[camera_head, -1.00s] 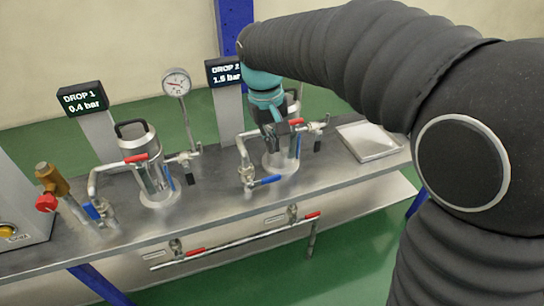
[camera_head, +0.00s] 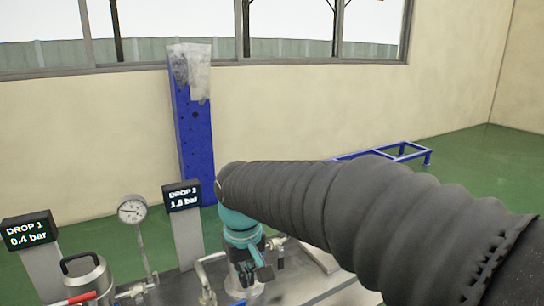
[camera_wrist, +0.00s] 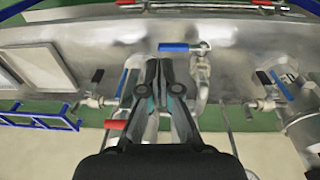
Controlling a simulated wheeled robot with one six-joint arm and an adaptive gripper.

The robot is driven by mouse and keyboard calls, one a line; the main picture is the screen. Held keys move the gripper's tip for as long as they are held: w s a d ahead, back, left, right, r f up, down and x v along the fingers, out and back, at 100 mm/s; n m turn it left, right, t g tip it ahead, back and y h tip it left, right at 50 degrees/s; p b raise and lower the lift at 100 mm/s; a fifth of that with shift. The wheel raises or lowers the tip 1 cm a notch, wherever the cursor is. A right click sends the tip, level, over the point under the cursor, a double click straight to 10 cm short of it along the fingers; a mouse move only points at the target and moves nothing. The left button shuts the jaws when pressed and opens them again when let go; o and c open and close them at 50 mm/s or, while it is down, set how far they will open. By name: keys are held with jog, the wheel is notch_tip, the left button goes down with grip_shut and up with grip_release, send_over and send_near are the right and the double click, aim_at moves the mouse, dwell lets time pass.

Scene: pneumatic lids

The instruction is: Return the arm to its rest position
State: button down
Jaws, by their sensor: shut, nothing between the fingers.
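My gripper (camera_wrist: 159,75) points down over the steel bench in the wrist view, its two dark fingers shut together with nothing between them. In the head view my gripper (camera_head: 247,272) is at the end of my arm, in front of the DROP 2 display (camera_head: 183,197), which reads about 1.5 bar. The vessel at DROP 2 is mostly hidden behind my gripper, and I cannot tell whether they touch. A blue-handled valve (camera_wrist: 180,47) and a red handle (camera_wrist: 116,125) lie close to the fingers in the wrist view.
The DROP 1 display (camera_head: 28,232) reads 0.4 bar, beside a lidded steel vessel (camera_head: 87,277) and a round gauge (camera_head: 132,209). A tray (camera_wrist: 35,61) lies on the bench. A blue post (camera_head: 196,140) stands behind. Air above the bench is clear.

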jog(key=s+d+m+t, duration=0.2)
jog(key=s+d+m, duration=0.1)
jog(key=s+d, duration=0.4)
jog(key=s+d+m+t, duration=0.2)
jog(key=s+d, duration=0.5)
jog(key=d, duration=0.7)
jog(key=shift+s+d+m, duration=0.15)
jog(key=shift+s+m, duration=0.25)
jog(key=shift+m, duration=0.1)
dwell(1.5)
